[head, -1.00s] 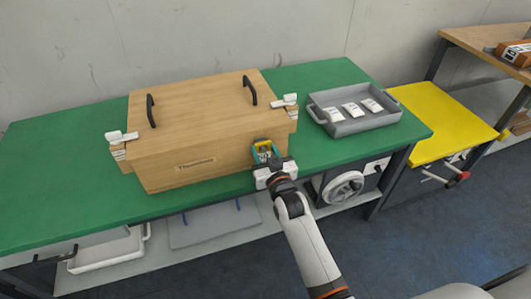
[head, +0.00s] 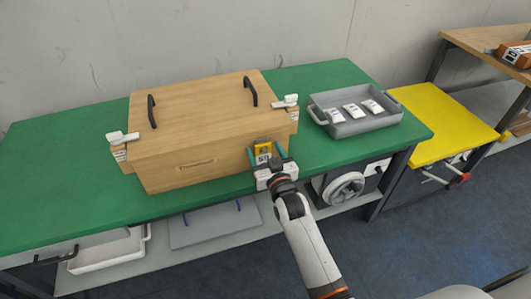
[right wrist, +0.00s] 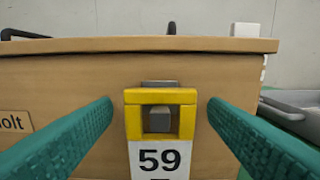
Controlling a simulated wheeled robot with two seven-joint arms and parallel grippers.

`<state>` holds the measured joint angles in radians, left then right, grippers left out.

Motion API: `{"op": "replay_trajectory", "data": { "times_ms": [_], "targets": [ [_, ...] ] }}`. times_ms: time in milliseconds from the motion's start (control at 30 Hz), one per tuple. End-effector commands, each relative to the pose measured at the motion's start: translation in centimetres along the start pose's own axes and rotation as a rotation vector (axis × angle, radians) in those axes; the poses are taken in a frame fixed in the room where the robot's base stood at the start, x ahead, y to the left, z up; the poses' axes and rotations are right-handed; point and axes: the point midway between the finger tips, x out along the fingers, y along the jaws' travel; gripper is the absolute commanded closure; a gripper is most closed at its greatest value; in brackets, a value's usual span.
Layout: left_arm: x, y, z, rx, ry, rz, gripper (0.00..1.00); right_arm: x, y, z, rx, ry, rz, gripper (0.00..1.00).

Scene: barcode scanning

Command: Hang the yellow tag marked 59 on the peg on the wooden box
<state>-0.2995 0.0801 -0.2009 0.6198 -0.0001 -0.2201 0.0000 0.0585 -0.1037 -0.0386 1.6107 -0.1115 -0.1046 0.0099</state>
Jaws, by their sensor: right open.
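The yellow tag (head: 262,147) is at the front face of the wooden box (head: 200,108), towards its right end. In the right wrist view the tag (right wrist: 133,118) shows a yellow frame over a white panel marked 59. A grey square peg (right wrist: 160,120) shows through the opening in the frame, so the tag hangs around it. My right gripper (head: 267,155) is open, with one teal finger on each side of the tag and a gap to both. My left gripper is not in view.
The box stands on a green bench (head: 60,190). A grey tray (head: 352,128) with several white packets is at the right. A yellow-topped cart (head: 445,122) stands beyond the bench. A handwheel (head: 343,187) sits under the front edge.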

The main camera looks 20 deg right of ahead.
Motion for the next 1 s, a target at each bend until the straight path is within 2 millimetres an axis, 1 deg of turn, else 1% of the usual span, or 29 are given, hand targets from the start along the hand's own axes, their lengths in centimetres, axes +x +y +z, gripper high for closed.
{"op": "replay_trajectory", "data": {
  "times_ms": [67, 167, 267, 500, 600, 700, 800, 1000],
  "targets": [
    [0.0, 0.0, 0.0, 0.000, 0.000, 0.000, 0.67, -0.2, 0.0, -0.1, 0.000, 0.001, 0.000, 0.32],
    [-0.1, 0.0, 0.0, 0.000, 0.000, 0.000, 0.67, -1.1, 0.0, -0.1, 0.000, 0.001, 0.000, 0.32],
    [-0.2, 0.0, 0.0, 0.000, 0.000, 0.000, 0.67, -2.8, 0.0, -0.1, 0.000, 0.002, 0.000, 0.32],
    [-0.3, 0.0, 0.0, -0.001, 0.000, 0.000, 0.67, -8.0, 0.0, -0.2, 0.000, 0.004, 0.000, 0.32],
    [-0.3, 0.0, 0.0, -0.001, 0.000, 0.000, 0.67, -9.8, 0.0, -0.1, 0.000, 0.002, 0.000, 0.32],
    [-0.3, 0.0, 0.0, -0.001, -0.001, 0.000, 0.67, -11.0, 0.0, -0.1, 0.000, 0.001, 0.000, 0.32],
    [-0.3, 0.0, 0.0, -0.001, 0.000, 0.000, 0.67, -11.8, 0.0, 0.0, 0.000, 0.001, 0.000, 0.32],
    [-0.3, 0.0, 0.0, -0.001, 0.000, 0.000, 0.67, -12.0, 0.0, 0.0, 0.000, 0.001, 0.000, 0.32]
  ]
}}
